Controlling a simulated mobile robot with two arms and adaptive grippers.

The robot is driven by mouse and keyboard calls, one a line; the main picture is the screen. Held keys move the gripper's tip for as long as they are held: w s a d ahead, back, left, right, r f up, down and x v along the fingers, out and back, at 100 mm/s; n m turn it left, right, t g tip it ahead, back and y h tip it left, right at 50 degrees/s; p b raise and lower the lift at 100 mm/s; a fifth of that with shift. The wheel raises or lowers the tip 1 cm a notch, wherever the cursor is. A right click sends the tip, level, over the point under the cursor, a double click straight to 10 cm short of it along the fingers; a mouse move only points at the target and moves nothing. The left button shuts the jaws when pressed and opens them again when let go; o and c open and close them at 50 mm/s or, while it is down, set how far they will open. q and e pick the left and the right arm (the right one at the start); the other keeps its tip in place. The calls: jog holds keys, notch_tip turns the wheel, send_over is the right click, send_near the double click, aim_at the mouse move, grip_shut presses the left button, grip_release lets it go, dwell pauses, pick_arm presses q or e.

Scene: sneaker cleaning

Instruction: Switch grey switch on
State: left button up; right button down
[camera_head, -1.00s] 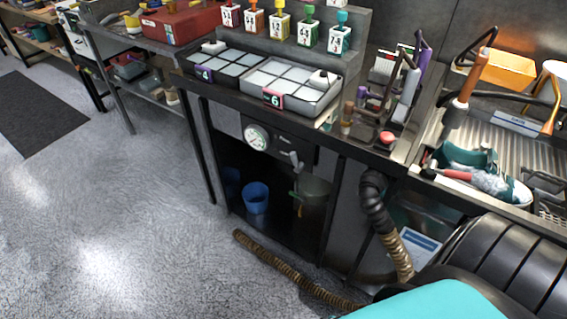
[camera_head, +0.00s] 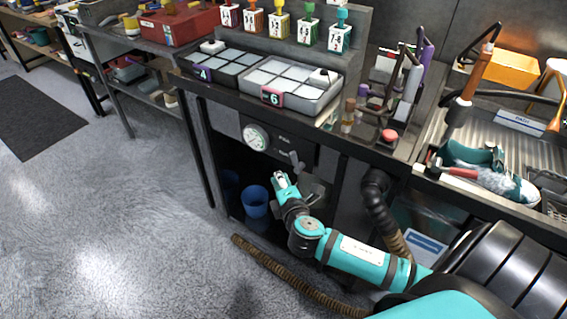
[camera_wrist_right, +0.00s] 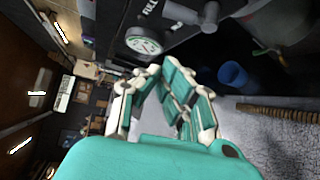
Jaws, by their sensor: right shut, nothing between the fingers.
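The grey switch (camera_head: 296,161) is a lever on the dark panel below the bench top, just right of a round white gauge (camera_head: 256,137). In the right wrist view the grey lever (camera_wrist_right: 205,17) shows at the top, near the gauge (camera_wrist_right: 143,40). My right gripper (camera_head: 279,178) is teal and white, shut and empty, in front of the panel and a little below and left of the lever. In the right wrist view its fingers (camera_wrist_right: 158,70) come together below the gauge, apart from the lever. My left gripper is not in view.
A blue bucket (camera_head: 255,201) stands under the bench, left of my right gripper. A ribbed hose (camera_head: 290,279) lies on the floor below my arm. A red button (camera_head: 389,135) sits on the bench top. A sneaker (camera_head: 500,180) lies on the right.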

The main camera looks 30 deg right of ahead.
jog(key=w+d+f+p, duration=0.1)
jog(key=w+d, duration=0.4)
jog(key=w, duration=0.1)
jog(key=shift+d, duration=0.15)
dwell(0.4)
jog(key=shift+f, duration=0.1)
